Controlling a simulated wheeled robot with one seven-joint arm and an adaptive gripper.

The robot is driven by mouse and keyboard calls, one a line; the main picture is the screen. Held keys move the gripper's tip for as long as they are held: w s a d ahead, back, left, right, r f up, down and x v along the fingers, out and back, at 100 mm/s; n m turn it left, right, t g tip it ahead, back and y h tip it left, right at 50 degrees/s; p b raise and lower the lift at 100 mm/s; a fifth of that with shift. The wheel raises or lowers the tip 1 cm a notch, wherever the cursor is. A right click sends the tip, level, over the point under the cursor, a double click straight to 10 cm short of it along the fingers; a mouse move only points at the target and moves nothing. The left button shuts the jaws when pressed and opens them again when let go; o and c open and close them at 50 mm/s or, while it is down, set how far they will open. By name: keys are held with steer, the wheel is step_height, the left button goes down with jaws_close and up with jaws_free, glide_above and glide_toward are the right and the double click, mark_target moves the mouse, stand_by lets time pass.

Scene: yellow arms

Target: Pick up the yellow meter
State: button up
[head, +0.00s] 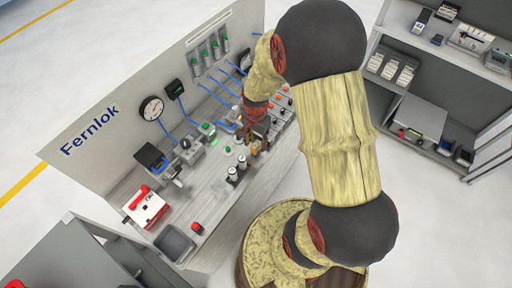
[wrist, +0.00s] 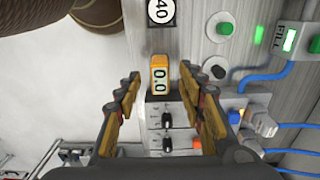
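The yellow meter (wrist: 159,74) has a pale display reading 0.0 and stands at the far edge of a grey control box in the wrist view. My gripper (wrist: 165,90) is open, with one finger on each side of the meter and a gap on both sides. Whether the fingertips reach as far as the meter is hard to tell. In the head view my gripper (head: 254,140) is over the bench, small and partly dark, and I cannot make out the meter clearly there.
The grey box (wrist: 168,125) has black knobs and an orange button. Blue cables (wrist: 265,77) and a unit with a green light (wrist: 290,40) are on the right. In the head view a red and white case (head: 147,207) and a grey bin (head: 175,243) stand at the bench's near left.

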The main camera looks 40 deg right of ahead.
step_height(320, 180, down, 2)
steer(key=shift+f, duration=0.15)
steer(key=shift+c, duration=0.2)
jaws_close()
stand_by(0.4)
